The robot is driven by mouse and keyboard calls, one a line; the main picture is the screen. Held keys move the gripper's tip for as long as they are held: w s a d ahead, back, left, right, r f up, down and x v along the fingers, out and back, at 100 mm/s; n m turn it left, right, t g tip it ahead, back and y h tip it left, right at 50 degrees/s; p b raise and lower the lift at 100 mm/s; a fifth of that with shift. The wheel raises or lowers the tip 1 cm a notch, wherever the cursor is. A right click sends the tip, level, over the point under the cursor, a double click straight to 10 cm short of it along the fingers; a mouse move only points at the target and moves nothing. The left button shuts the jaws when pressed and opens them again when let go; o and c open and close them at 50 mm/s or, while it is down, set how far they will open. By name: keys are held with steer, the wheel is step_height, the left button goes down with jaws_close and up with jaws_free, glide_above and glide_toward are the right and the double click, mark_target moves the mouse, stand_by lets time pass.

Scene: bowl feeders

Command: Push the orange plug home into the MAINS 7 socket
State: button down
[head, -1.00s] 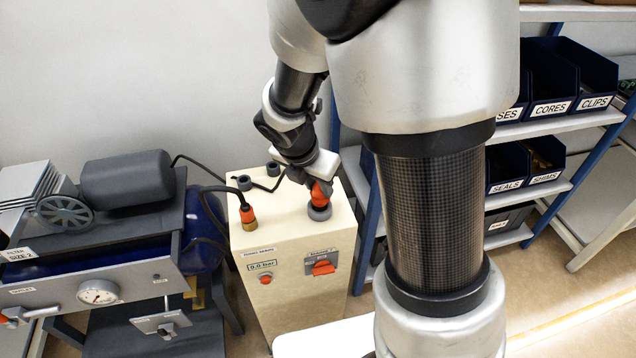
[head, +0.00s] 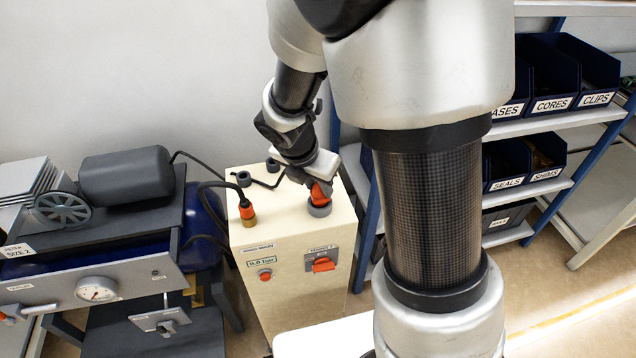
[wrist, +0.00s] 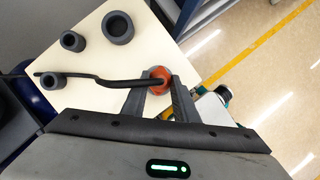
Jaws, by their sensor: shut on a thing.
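The orange plug (head: 320,194) stands upright at a grey round socket (head: 319,209) on the top of the cream cabinet, at its right side. How deep the plug sits in the socket cannot be told. My gripper (head: 318,184) is above it and shut on the plug. In the wrist view the plug (wrist: 159,76) is between the two fingers of my gripper (wrist: 158,92), and its black cable (wrist: 100,80) runs off to the left. The fingers hide part of the plug, and the socket under it is hidden in the wrist view.
On the cabinet (head: 285,232), another orange plug with a brass collar (head: 247,212) stands at the left. Empty grey sockets (wrist: 118,27) lie behind. A red switch (head: 323,265) is on the front. A compressor (head: 127,174) stands left, and a shelf with blue bins (head: 552,105) right.

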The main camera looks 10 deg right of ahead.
steer(key=shift+f+b, duration=0.35)
steer(key=shift+f, duration=0.25)
steer(key=c, duration=1.1)
jaws_free()
steer(key=shift+r, duration=0.1)
steer(key=shift+p+v, duration=3.15)
steer(key=shift+v, duration=0.35)
steer(key=shift+w+d+r, duration=0.1)
steer(key=shift+w, duration=0.05)
step_height(320, 180, up, 4)
steer(key=p, duration=0.4)
